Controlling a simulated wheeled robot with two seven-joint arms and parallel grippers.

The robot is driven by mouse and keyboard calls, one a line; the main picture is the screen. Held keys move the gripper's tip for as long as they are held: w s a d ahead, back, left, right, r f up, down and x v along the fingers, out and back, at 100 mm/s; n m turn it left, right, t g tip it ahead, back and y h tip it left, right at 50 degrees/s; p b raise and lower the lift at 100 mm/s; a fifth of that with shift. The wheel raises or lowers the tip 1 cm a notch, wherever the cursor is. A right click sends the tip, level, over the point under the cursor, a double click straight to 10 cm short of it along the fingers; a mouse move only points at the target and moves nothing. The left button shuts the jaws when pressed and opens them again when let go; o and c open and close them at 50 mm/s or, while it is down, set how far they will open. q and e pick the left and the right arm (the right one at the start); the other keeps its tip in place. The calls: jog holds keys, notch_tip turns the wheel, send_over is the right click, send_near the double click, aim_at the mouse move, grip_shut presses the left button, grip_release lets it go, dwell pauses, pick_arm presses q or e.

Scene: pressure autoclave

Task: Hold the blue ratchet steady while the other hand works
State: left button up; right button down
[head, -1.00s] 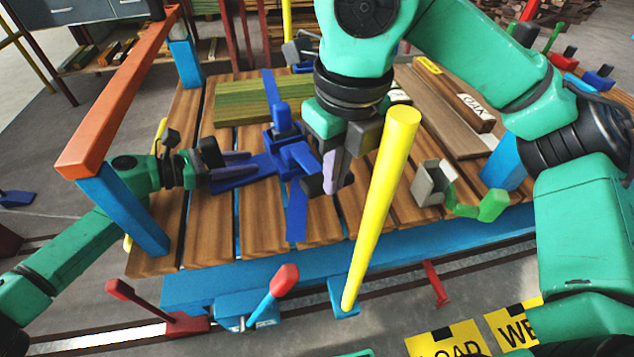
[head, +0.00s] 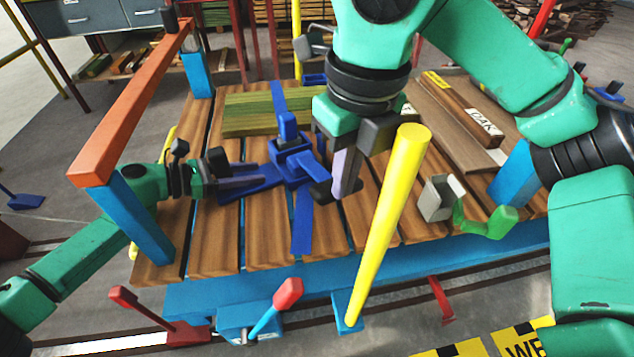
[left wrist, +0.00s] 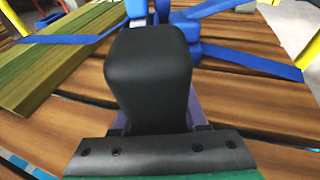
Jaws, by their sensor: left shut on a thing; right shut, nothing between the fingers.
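The blue ratchet (head: 291,165) lies on the wooden slats, its strap (head: 301,235) running toward the front edge. My left gripper (head: 243,182) comes in from the left and is shut on the ratchet's left-pointing blue handle; the exact contact is partly hidden. In the left wrist view, the ratchet (left wrist: 182,38) shows beyond my dark finger block, which hides the grip. My right gripper (head: 340,185) points down just right of the ratchet body, shut and empty; I cannot tell whether it touches the ratchet.
A yellow post (head: 385,220) stands at the front. An orange rail (head: 135,100) on blue posts borders the left. A green striped board (head: 255,113) lies behind the ratchet, and an oak beam (head: 462,105) at the right. A grey bracket (head: 438,198) sits front right.

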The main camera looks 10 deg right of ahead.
pick_arm(q)
jog(key=shift+f, duration=0.2)
jog(key=shift+s, duration=0.1)
jog(key=shift+a+r, duration=0.1)
jog(key=shift+a, duration=0.15)
jog(key=o, duration=1)
jog(key=shift+o, duration=0.2)
jog(key=shift+r, duration=0.1)
